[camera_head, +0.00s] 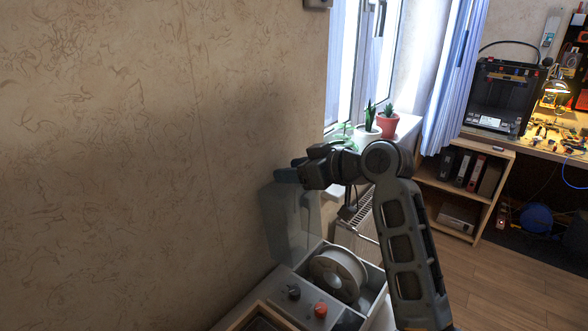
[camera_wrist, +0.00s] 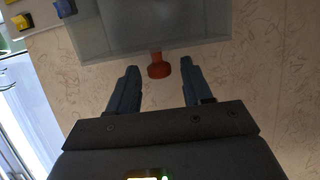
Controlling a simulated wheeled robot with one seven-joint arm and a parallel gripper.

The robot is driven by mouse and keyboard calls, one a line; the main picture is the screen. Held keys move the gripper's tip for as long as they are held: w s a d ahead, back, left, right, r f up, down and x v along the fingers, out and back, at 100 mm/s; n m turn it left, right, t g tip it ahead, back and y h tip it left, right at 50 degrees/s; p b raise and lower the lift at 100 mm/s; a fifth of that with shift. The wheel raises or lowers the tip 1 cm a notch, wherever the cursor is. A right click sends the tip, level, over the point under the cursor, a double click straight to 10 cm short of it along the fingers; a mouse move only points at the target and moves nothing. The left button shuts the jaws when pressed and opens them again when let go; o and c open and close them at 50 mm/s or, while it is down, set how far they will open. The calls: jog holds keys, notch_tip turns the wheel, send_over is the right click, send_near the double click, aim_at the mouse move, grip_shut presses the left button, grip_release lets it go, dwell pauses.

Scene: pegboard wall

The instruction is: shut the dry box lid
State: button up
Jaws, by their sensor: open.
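The dry box (camera_head: 373,294) stands open at the bottom centre of the head view, with a white spool (camera_head: 338,272) inside. Its translucent grey lid (camera_head: 290,222) is raised, roughly upright near the wall. The lid fills the top of the wrist view (camera_wrist: 150,38), with an orange-red knob (camera_wrist: 158,66) at its edge. My gripper (camera_head: 288,175) is at the lid's top edge. In the wrist view my gripper (camera_wrist: 158,84) is open, its two fingers on either side of the knob with gaps showing. The fingertips are partly hidden in the head view.
A dark knob (camera_head: 294,291) and a red knob (camera_head: 320,310) sit on the box's front. Potted plants (camera_head: 388,124) stand on the window sill. A shelf (camera_head: 462,190) and 3D printer (camera_head: 503,95) are at the right.

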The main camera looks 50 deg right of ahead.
jog(key=shift+c, duration=0.4)
grip_shut()
jog(key=shift+b, duration=0.3)
